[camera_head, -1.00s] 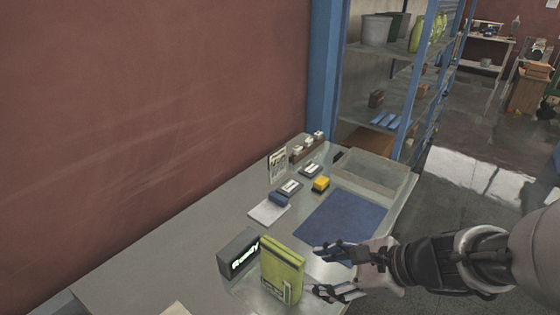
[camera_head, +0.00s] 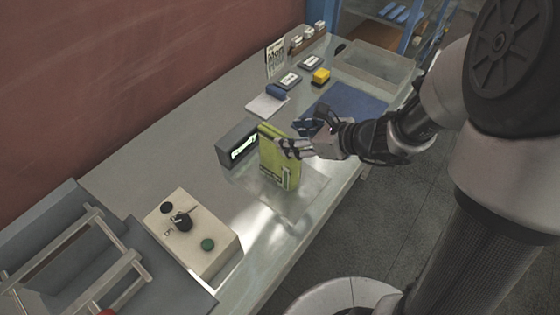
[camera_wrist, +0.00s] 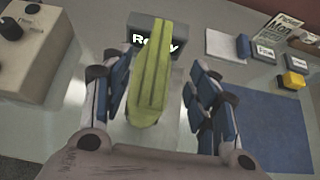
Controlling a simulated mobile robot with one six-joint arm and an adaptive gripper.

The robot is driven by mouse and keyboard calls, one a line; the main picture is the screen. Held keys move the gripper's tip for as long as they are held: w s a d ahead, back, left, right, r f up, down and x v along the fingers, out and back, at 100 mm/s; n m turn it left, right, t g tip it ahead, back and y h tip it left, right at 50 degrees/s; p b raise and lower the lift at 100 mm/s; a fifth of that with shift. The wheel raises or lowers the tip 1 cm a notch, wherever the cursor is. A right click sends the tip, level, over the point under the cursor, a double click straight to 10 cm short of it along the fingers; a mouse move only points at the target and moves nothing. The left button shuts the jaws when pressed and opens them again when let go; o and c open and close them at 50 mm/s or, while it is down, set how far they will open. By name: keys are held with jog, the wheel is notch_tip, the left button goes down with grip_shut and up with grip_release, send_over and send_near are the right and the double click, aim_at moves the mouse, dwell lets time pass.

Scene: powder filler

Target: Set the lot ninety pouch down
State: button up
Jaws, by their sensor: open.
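The yellow-green pouch (camera_head: 272,160) stands upright on a clear plate (camera_head: 313,188) on the bench, in front of a dark box with a lit "Ready" display (camera_head: 238,146). My gripper (camera_head: 297,136) is at the pouch's upper right in the head view. In the wrist view the pouch (camera_wrist: 152,78) stands between the two open fingers of my gripper (camera_wrist: 155,95), with a gap visible on each side. The pouch's lower part is hidden from the wrist view. Its label is too small to read.
A beige control box (camera_head: 192,235) with knobs and a green button stands nearer on the bench. A blue mat (camera_head: 350,108), a yellow block (camera_head: 321,75), a white pad (camera_head: 266,105) and a clear tray (camera_head: 370,67) lie farther back. The red wall bounds the left.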

aim_at(284, 137)
jog(key=b+x, duration=0.1)
jog(key=x, duration=0.4)
jog(key=shift+a, duration=0.25)
jog(key=shift+r, duration=0.1)
grip_shut()
dwell(0.3)
